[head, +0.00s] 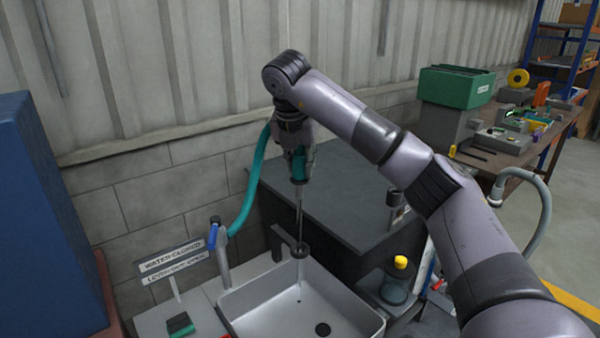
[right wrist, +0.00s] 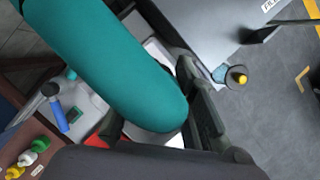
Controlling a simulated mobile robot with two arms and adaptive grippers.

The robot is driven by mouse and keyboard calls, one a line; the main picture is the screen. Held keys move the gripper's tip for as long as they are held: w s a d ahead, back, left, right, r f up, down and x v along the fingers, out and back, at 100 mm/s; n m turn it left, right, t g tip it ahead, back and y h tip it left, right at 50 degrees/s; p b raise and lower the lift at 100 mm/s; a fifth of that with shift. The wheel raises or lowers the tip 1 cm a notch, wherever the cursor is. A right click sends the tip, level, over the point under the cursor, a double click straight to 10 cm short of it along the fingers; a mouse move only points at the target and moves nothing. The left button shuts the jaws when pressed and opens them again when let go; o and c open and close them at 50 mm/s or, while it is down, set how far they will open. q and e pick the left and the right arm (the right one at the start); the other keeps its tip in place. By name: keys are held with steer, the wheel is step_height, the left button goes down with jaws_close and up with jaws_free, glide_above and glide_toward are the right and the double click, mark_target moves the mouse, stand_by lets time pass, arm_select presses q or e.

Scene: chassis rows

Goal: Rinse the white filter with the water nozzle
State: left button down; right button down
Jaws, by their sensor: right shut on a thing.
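My right gripper (head: 300,160) is shut on the teal-handled water nozzle (head: 298,168), above the grey sink (head: 258,297). The nozzle's thin metal tube points down towards a dark round piece over the basin; whether they touch is unclear. A faint thin line continues below it; I cannot tell whether it is water. In the right wrist view, the nozzle's thick teal body (right wrist: 115,70) fills the space by the dark fingers. I cannot make out the white filter in either view. My left gripper is not in view.
A blue-handled valve (head: 213,236) stands left of the sink, by a sign (head: 172,263) reading "WATER CLOSED". A teal hose (head: 248,190) curves up from it. A yellow-capped jar (head: 397,282) stands right. A dark cabinet (head: 345,195) is behind; a cluttered bench (head: 495,160) is far right.

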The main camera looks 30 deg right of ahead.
mark_target(300, 178)
steer(key=shift+s+a+r+p, duration=0.1)
steer(key=shift+s+a+p, duration=0.2)
steer(key=shift+s+a, duration=0.8)
steer(key=shift+s, duration=0.35)
steer(key=shift+s+a+p, duration=0.6)
steer(key=shift+s+a, duration=0.15)
steer(key=shift+s, duration=0.15)
steer(key=shift+s+a+p, duration=0.85)
steer(key=shift+s+a, duration=0.3)
steer(key=shift+s, duration=0.2)
steer(key=shift+s+a+p, duration=0.5)
steer(key=shift+s+a, duration=0.25)
steer(key=shift+s, duration=0.25)
